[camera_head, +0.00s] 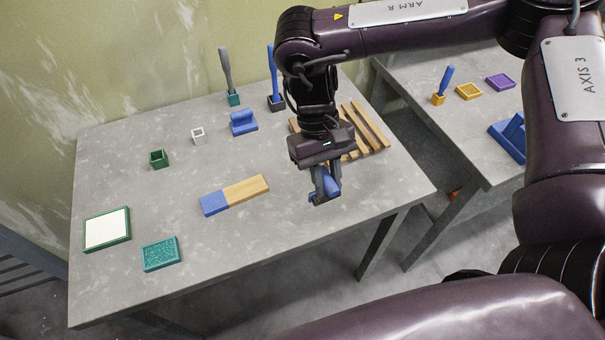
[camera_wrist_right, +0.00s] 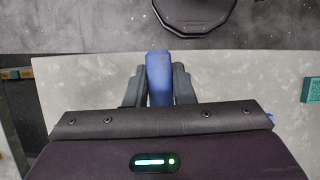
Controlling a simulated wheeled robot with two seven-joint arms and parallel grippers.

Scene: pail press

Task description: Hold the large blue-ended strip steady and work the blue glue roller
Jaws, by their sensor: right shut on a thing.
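The large strip (camera_head: 247,188) lies flat on the near table, with a blue left end (camera_head: 214,203) and bare wood to the right. My right gripper (camera_head: 325,188) is shut on a blue thing, apparently the blue glue roller (camera_head: 331,186), and holds it to the right of the strip, apart from it. The roller also shows between the two fingers in the right wrist view (camera_wrist_right: 158,78). Its lower part is partly hidden by the fingers. My left gripper is in neither view.
A blue cradle (camera_head: 243,123), a wooden slatted rack (camera_head: 366,130), small cups and two upright tools stand towards the back. A green-framed white pad (camera_head: 107,229) and a teal tray (camera_head: 161,254) lie front left. A second table (camera_head: 457,127) stands at right, across a gap.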

